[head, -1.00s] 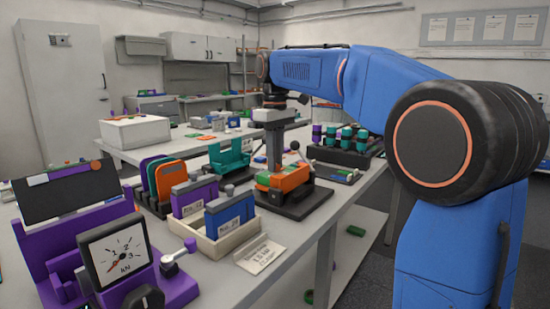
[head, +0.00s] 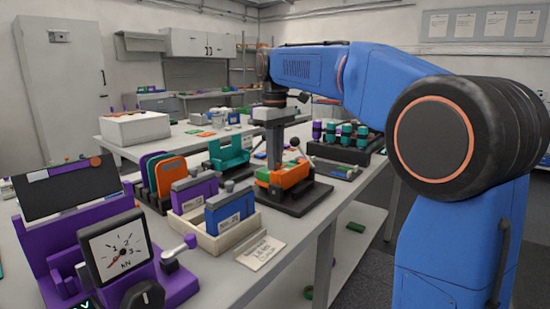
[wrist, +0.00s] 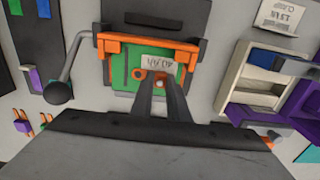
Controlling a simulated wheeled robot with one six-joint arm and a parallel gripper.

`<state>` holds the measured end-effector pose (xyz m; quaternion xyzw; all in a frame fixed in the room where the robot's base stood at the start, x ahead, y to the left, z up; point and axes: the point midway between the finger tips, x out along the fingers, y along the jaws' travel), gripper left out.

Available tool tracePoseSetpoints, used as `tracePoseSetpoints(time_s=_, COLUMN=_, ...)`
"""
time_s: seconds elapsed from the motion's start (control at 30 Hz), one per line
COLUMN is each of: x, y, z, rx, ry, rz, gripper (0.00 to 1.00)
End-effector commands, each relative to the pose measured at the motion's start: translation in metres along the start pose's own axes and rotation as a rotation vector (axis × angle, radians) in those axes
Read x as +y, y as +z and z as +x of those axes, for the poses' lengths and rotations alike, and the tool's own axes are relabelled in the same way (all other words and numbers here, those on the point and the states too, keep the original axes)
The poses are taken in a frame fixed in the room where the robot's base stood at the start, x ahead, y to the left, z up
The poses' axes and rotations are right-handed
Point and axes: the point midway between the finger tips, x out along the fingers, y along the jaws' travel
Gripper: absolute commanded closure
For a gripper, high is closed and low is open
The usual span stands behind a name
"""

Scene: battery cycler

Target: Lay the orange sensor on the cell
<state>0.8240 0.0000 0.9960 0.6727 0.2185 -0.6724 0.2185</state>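The cell is a green block (wrist: 122,78) with a white label reading about 40 Ah. It lies in an orange frame on a dark base, the frame (head: 296,172) also showing in the head view. My gripper (wrist: 157,78) points down over the cell, its two dark fingers a narrow gap apart. A small orange piece (wrist: 160,84), likely the orange sensor, shows between the fingertips. Another orange round spot (wrist: 138,73) shows just left of them. The fingertips hide part of this, and I cannot tell whether they grip the piece or whether it touches the cell.
A lever with a black ball knob (wrist: 58,93) stands left of the frame in the wrist view. A cream tray (head: 207,232) holds purple and blue blocks. A purple gauge stand (head: 112,245) is at front left. A rack of teal-topped cylinders (head: 340,150) stands behind.

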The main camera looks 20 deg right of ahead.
Motion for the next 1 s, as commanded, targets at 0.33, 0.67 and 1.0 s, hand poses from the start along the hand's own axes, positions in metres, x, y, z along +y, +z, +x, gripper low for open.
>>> tracePoseSetpoints(time_s=0.33, x=0.000, y=0.000, z=0.000, rx=0.000, ry=0.000, rz=0.000, gripper=0.64)
tracePoseSetpoints(time_s=0.67, x=0.001, y=-0.001, z=-0.029, rx=0.003, ry=0.001, rz=0.000, gripper=0.64)
tracePoseSetpoints(time_s=1.0, x=0.001, y=-0.001, z=-0.093, rx=0.001, ry=0.001, rz=0.000, gripper=0.64)
